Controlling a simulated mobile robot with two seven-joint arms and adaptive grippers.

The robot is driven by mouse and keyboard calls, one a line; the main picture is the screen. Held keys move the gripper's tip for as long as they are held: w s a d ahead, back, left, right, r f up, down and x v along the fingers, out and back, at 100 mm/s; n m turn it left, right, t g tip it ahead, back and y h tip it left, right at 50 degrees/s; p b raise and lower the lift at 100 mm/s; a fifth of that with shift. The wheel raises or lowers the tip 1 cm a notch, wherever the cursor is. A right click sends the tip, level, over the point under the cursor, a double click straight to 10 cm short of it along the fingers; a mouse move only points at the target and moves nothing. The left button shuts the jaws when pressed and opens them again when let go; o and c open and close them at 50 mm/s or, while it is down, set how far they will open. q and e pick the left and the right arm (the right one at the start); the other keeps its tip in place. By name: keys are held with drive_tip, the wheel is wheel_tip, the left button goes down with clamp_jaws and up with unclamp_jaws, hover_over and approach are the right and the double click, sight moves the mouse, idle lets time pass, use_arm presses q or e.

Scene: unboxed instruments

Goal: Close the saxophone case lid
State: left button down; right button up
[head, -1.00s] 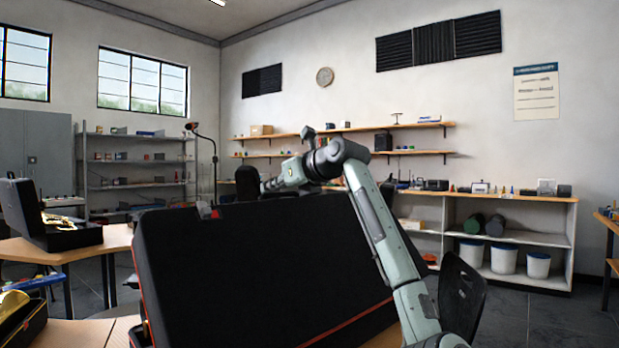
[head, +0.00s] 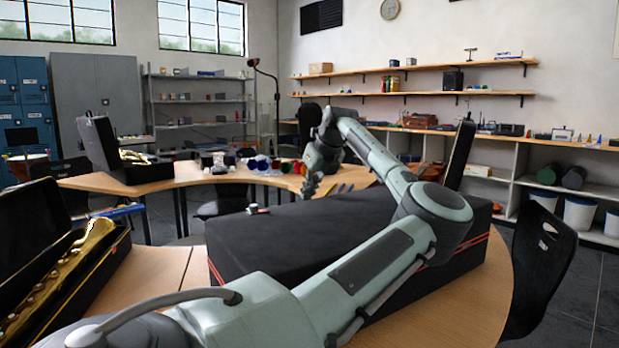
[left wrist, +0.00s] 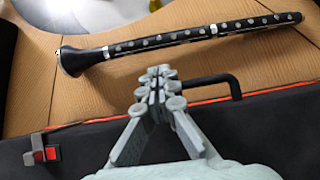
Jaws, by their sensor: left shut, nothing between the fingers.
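A large black case (head: 290,235) with red trim lies on the wooden table in the middle of the head view. Its lid is down flat; I cannot tell if the seam is fully closed. My left arm reaches across the top, and my left gripper (head: 309,187) is at the far edge. In the left wrist view my left gripper (left wrist: 157,85) is shut and empty, beside the case's black handle (left wrist: 215,81). A latch with a red part (left wrist: 42,150) shows on the case edge (left wrist: 265,98). My right gripper is not in view.
A black clarinet (left wrist: 180,40) lies on the table just beyond the case. An open case with a brass instrument (head: 62,270) stands at the left. Another open case (head: 125,160) stands on a table behind. A black chair (head: 540,260) is at the right.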

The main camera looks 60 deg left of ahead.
use_arm(q)
drive_tip(key=shift+a+f, duration=0.25)
drive_tip(key=shift+f, duration=0.9)
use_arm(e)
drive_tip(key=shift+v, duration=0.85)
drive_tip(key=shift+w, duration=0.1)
use_arm(q)
wheel_tip(320, 180, up, 14)
drive_tip(key=a+p, duration=0.1)
drive_tip(key=a, duration=0.1)
drive_tip(key=shift+s+a+p, duration=0.15)
drive_tip(key=shift+a+p, duration=0.1)
drive_tip(key=shift+p, duration=0.05)
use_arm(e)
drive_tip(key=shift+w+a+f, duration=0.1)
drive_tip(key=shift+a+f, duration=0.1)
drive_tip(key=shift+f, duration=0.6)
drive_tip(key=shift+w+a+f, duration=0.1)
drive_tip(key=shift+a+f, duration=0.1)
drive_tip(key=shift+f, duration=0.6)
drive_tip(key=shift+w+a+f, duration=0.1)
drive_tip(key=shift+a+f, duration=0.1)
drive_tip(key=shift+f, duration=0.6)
use_arm(q)
drive_tip(key=shift+f, duration=0.15)
